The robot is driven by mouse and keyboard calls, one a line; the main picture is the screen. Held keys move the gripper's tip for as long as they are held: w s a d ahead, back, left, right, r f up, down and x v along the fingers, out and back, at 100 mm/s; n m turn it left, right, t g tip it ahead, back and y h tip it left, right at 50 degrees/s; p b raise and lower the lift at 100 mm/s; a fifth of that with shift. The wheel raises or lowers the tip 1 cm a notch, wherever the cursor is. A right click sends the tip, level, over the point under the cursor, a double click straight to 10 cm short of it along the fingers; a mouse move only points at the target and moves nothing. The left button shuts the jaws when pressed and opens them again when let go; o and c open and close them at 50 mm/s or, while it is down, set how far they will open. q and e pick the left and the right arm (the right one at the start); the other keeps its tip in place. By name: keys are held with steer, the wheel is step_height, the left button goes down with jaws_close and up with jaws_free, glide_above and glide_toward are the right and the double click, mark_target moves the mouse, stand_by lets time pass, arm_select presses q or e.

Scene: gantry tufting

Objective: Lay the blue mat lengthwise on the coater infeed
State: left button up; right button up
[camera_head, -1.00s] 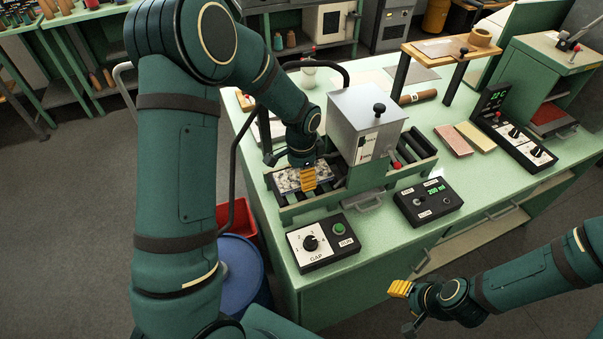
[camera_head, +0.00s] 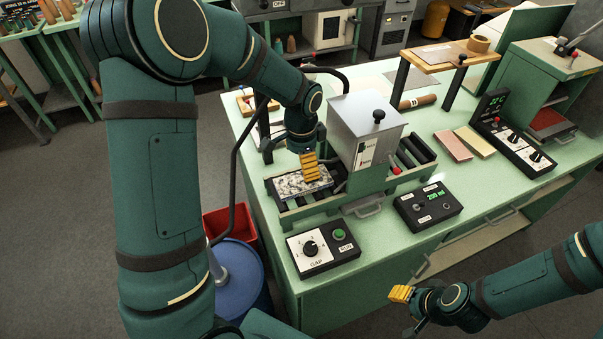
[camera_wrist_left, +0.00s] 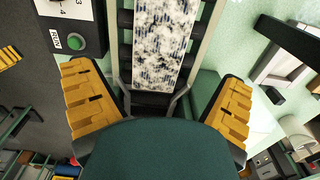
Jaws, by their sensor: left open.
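The mat (camera_head: 290,184) is mottled white with blue flecks. It lies flat on the infeed rollers on the near left side of the coater (camera_head: 366,130), running lengthwise along them. In the left wrist view the mat (camera_wrist_left: 160,40) runs between the side rails, its near end resting by a dark roller. My left gripper (camera_head: 304,160) hangs over the mat, close to the coater housing. In the left wrist view its yellow fingers stand wide apart on either side of the infeed, with nothing between them. My right gripper (camera_head: 404,308) is off the table's front edge; its jaw gap is unclear.
A blue drum (camera_head: 238,280) and a red bin (camera_head: 228,225) stand left of the table.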

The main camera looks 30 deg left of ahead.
mark_target(302, 181)
arm_select(q)
step_height(302, 181, up, 5)
steer(key=shift+r, duration=0.2)
stand_by(0.6)
